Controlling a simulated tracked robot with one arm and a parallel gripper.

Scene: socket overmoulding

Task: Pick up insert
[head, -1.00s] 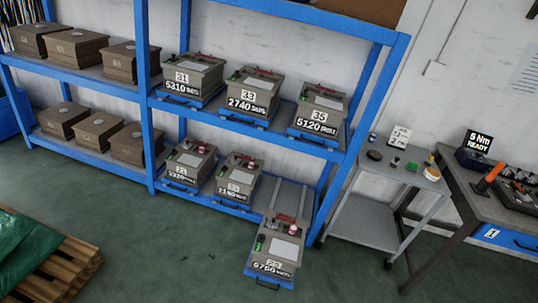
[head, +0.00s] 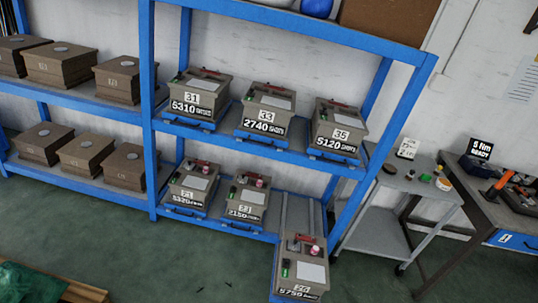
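No part I can surely name as an insert shows. Grey-brown mould boxes with number labels stand on a blue rack (head: 290,162). Box 31 (head: 196,97), box 33 (head: 264,110) and box 35 (head: 338,128) are on the upper shelf. Two boxes (head: 189,186) (head: 247,199) stand on the lower shelf. Another box (head: 302,266), reading 5750, sits on a pulled-out slide in front of the rack, with small green, red and pink items on top. My gripper is not in view.
Plain brown boxes (head: 60,65) fill the left shelves. A grey trolley (head: 372,232) with small items stands right of the rack, beside a workbench (head: 478,205) with a "5 Nm READY" display (head: 481,148). A pallet (head: 85,292) lies front left; green floor between is free.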

